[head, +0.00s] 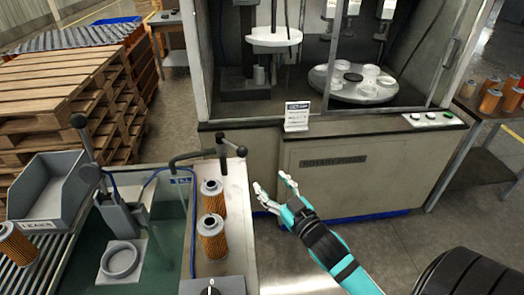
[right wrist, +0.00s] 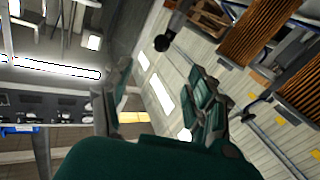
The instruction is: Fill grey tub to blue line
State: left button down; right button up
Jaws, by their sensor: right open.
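A grey tub (head: 58,185) with a label reading LEAKS stands at the left in the head view. Its visible inside looks empty, and I cannot make out a blue line on it. Two orange filter cartridges, one behind (head: 212,197) and one in front (head: 212,238), stand upright on the bench. Another orange cartridge (head: 16,244) is on the rollers at the left edge. My right gripper (head: 271,181) is open and empty, right of the bench cartridges and apart from them. Its spread fingers also show in the right wrist view (right wrist: 160,100). My left gripper is out of view.
A green-tinted tank (head: 165,235) with a blue hose and a clamp fixture (head: 121,215) lies between tub and cartridges. A lever handle (head: 232,147) rises behind the cartridges. A machine cabinet (head: 350,170) stands beyond. Several more cartridges (head: 490,100) are on a table far right.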

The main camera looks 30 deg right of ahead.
jog(key=p, duration=0.1)
send_near(245, 156)
jog(key=w, duration=0.5)
jog(key=w+p, duration=0.1)
jog(key=w, duration=0.5)
jog(key=shift+w+d+r+p, duration=0.1)
jog(key=shift+r+p, duration=0.15)
jog(key=shift+p, duration=0.05)
jog(key=shift+w, duration=0.5)
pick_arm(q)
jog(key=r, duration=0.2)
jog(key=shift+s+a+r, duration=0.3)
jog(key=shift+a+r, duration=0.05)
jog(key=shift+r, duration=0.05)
pick_arm(e)
jog(key=shift+f, duration=0.1)
jog(key=c, duration=1.1)
grip_shut()
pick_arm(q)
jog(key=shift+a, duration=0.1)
pick_arm(e)
jog(key=shift+w, duration=0.1)
jog(key=shift+f, duration=0.1)
